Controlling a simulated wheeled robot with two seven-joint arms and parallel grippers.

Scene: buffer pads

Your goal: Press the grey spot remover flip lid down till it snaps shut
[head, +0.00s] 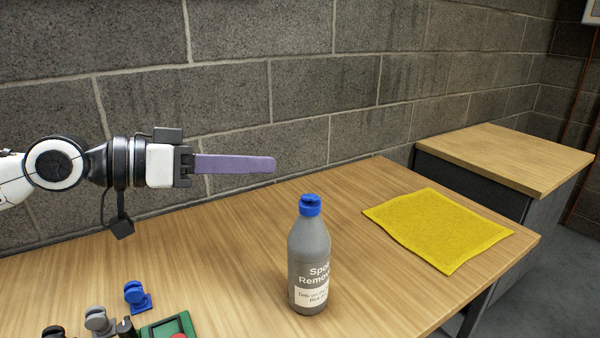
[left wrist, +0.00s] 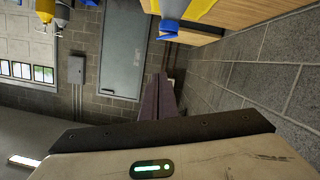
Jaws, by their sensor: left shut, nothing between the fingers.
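The grey spot remover bottle (head: 309,262) stands upright on the wooden table in the head view. Its blue flip lid (head: 310,204) is on top; at this size I cannot tell how far it is open. My left gripper (head: 274,164) has long purple fingers, shut with nothing between them. It points right, level, above the table, with its tips up and to the left of the lid and apart from it. The shut fingers show in the left wrist view (left wrist: 161,82), and the blue cap (left wrist: 173,12) shows at its top edge. My right gripper is out of view.
A yellow pad (head: 437,229) lies flat to the right of the bottle. Small blue (head: 137,296) and grey (head: 98,321) parts and a green box (head: 168,328) sit at the lower left. A block wall runs behind. The table around the bottle is clear.

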